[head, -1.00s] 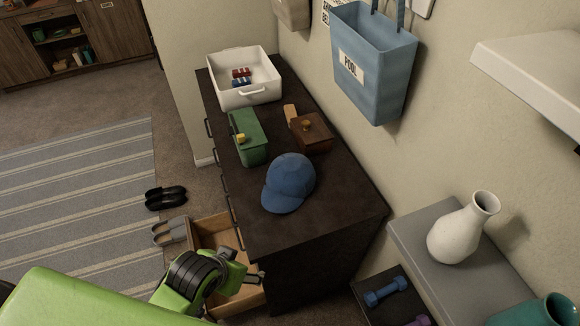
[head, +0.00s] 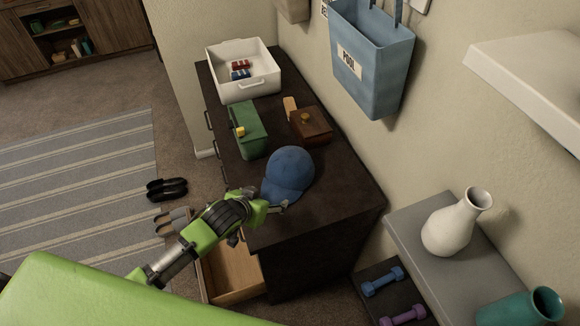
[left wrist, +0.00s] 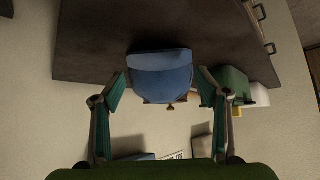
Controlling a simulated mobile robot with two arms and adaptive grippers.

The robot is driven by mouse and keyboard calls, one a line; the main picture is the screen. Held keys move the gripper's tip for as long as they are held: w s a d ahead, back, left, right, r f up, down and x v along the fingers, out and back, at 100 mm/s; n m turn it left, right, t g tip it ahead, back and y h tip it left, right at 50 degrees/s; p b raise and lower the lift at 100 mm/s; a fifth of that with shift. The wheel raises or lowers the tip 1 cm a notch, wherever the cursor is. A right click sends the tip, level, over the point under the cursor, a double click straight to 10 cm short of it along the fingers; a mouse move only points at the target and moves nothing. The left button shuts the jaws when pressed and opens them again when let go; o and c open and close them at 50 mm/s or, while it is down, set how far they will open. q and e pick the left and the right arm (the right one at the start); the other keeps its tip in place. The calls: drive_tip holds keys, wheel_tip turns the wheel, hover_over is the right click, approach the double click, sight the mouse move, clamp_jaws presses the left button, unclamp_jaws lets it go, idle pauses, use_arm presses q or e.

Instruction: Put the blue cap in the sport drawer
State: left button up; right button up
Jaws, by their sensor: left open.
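The blue cap (head: 289,172) lies on top of the dark dresser (head: 340,200), near its front edge, brim toward the lower left. My left gripper (head: 272,203) is at the brim side of the cap. In the left wrist view the cap (left wrist: 160,74) lies between and beyond the two spread fingers of the left gripper (left wrist: 161,90); whether they touch it I cannot tell. An open wooden drawer (head: 236,272) sticks out low from the dresser front, partly under my left arm. No label on it is readable. My right gripper does not show.
On the dresser stand a green box (head: 248,130), a brown wooden box (head: 311,124) and a white bin (head: 243,75). A blue "POOL" bin (head: 372,60) hangs on the wall. Shoes (head: 167,189) lie on the floor. A vase (head: 456,222) stands on a grey shelf at right.

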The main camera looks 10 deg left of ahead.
sight(275, 195)
use_arm(q)
drive_tip(key=shift+p+x, duration=0.7)
drive_tip(key=shift+x, duration=2.4)
drive_tip(key=shift+s, duration=0.1)
drive_tip(key=c, duration=1.2)
